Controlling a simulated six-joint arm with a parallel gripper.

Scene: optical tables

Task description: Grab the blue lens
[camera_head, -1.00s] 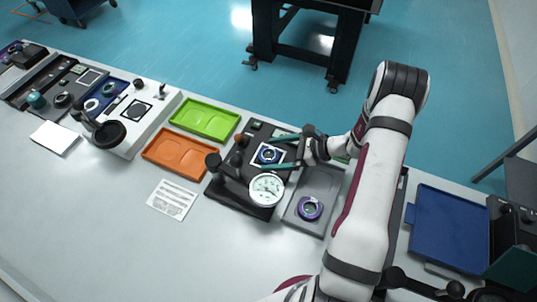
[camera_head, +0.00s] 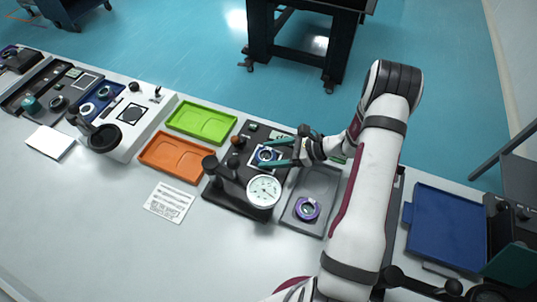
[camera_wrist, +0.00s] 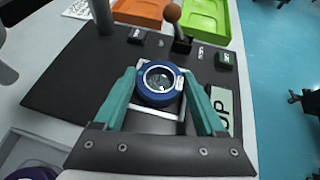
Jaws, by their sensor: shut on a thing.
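The blue lens (camera_wrist: 160,97) is a thick dark-blue ring with clear glass in its middle. In the wrist view it lies between the two green fingers of my gripper (camera_wrist: 160,93), which are shut on its sides. In the head view the blue lens (camera_head: 266,155) sits over the white-framed square of the black instrument base, with my gripper (camera_head: 274,154) reaching it from the right. I cannot tell whether the lens touches the base.
A grey tray (camera_head: 316,181) with a purple-ringed lens (camera_head: 307,208) lies to the right. Orange (camera_head: 175,158) and green (camera_head: 201,122) trays lie left.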

